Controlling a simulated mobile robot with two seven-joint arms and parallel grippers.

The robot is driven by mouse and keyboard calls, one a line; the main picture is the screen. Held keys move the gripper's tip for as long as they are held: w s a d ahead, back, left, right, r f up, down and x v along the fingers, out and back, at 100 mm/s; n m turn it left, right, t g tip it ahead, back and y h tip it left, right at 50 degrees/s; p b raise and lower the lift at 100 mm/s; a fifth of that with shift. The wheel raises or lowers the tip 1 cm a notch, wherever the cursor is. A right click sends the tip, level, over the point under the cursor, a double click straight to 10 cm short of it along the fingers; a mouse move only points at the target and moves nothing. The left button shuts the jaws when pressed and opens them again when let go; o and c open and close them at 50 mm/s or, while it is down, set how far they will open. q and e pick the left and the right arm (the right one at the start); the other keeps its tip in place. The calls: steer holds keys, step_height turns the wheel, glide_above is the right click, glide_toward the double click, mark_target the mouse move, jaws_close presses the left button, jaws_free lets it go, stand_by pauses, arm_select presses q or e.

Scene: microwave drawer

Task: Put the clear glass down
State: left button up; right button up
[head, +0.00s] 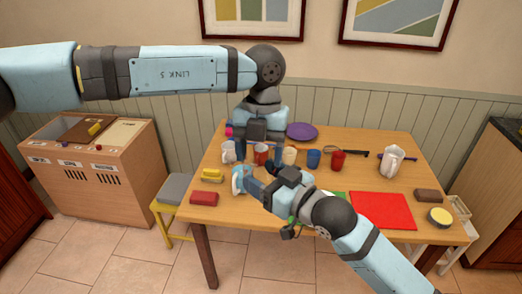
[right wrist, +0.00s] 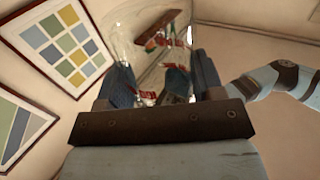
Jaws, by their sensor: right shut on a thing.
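The clear glass (right wrist: 150,28) is between the fingers of my right gripper (right wrist: 165,80) in the right wrist view, and the gripper is shut on it. In the head view my right gripper (head: 250,184) is over the front left part of the wooden table (head: 290,218), with the pale glass (head: 237,180) at its fingertips. I cannot tell how far the glass is above the tabletop. My left gripper (head: 252,152) points down over the back left of the table near the row of cups. Its fingers are small and partly lost among the cups, so their opening is unclear.
Several cups stand in a row, including a red cup (head: 337,160) and a blue one (head: 313,158). A white pitcher (head: 392,160) and red mat (head: 382,210) are at right. A yellow block (head: 212,175) and red block (head: 204,199) lie at left.

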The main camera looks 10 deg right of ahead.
steer(key=o, duration=0.9)
steer(key=shift+o, duration=0.2)
steer(key=shift+s, duration=0.1)
